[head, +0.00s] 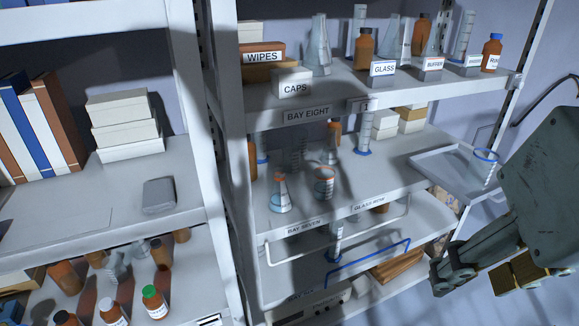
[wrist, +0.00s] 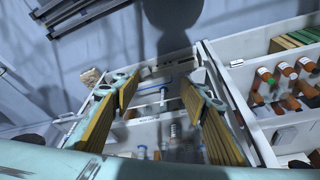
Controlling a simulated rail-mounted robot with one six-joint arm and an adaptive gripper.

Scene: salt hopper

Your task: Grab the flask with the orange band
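A clear conical flask (head: 280,197) with an orange band at its neck stands upright near the front left of the middle shelf, above the BAY SEVEN label. A beaker (head: 324,184) with an orange-red rim stands just right of it. My gripper (head: 472,282) is at the lower right of the head view, in front of the shelves and well away from the flask. In the wrist view my gripper (wrist: 160,90) has its two padded fingers wide apart with nothing between them. I cannot single out the flask in the wrist view.
A tray (head: 432,164) with a blue-rimmed beaker (head: 486,166) sticks out at the right of the middle shelf. A blue-marked rail (head: 368,262) runs along the shelf below. Brown bottles (head: 332,143) and a cylinder (head: 364,135) stand behind the flask. The upper shelf (head: 440,85) overhangs.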

